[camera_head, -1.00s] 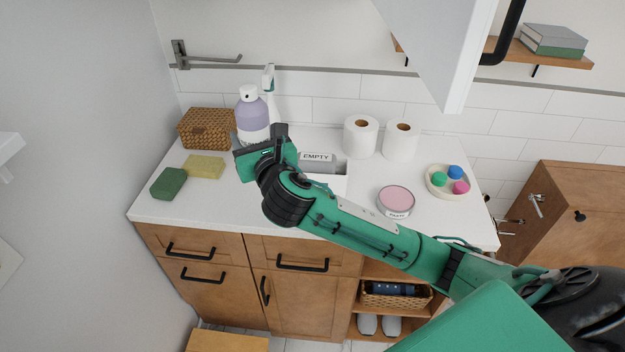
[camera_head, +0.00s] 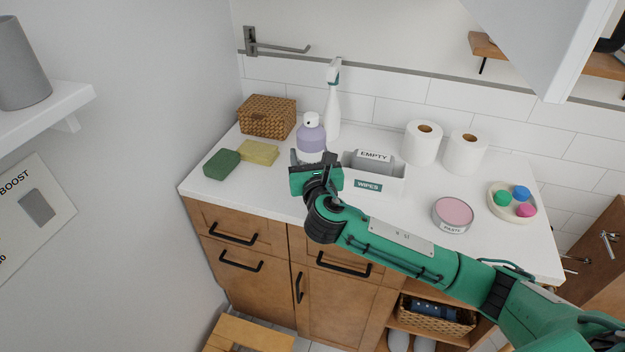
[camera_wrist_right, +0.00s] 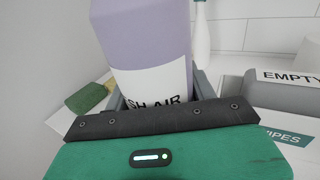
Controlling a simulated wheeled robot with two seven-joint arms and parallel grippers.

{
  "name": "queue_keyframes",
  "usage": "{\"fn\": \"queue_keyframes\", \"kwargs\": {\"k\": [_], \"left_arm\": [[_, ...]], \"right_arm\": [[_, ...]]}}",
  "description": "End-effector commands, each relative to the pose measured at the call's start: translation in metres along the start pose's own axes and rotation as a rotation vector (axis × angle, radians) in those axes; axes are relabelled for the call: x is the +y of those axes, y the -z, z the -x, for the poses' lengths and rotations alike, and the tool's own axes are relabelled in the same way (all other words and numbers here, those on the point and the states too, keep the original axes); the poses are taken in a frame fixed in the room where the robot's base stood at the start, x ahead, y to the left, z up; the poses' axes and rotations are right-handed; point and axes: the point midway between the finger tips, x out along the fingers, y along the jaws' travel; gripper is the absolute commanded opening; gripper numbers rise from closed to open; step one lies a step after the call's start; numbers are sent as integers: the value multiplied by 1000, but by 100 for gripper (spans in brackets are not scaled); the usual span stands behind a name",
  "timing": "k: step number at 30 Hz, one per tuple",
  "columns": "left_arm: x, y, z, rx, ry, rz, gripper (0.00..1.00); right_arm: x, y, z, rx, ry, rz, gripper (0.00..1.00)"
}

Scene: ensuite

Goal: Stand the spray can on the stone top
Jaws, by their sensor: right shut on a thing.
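The spray can (camera_head: 311,138) is lavender with a white cap and a white label. It looks upright above or on the white stone top (camera_head: 235,192), between the wicker basket and the white wipes box. My right gripper (camera_head: 314,161) is shut around its lower part. In the right wrist view the can (camera_wrist_right: 148,45) sits between the grey fingers, and part of its label reads "SH AIR". Its base is hidden behind my gripper, so I cannot tell whether it touches the top. My left gripper is out of view.
A white trigger bottle (camera_head: 333,110) stands close behind the can. Nearby are the wicker basket (camera_head: 267,117), yellow sponge (camera_head: 259,152), green sponge (camera_head: 222,164) and wipes box (camera_head: 385,184). Paper rolls (camera_head: 422,143), a pink-lidded tin (camera_head: 453,213) and a round dish (camera_head: 494,205) stand right.

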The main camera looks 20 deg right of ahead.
Motion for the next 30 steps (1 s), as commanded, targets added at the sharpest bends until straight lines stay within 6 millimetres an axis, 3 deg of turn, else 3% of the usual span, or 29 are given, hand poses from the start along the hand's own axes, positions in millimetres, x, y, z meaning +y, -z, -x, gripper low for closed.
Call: {"fn": "queue_keyframes", "kwargs": {"k": [3, 11, 17, 29, 30], "left_arm": [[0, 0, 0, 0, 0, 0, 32], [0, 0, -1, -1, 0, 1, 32], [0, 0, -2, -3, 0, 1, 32], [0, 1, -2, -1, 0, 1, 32], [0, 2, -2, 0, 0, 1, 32]], "right_arm": [[0, 21, 0, 0, 0, 0, 28], [0, 41, 0, 0, 0, 0, 28], [0, 71, 0, 0, 0, 1, 28], [0, 77, 0, -2, 0, -1, 28], [0, 77, 0, -1, 0, -1, 64]]}}
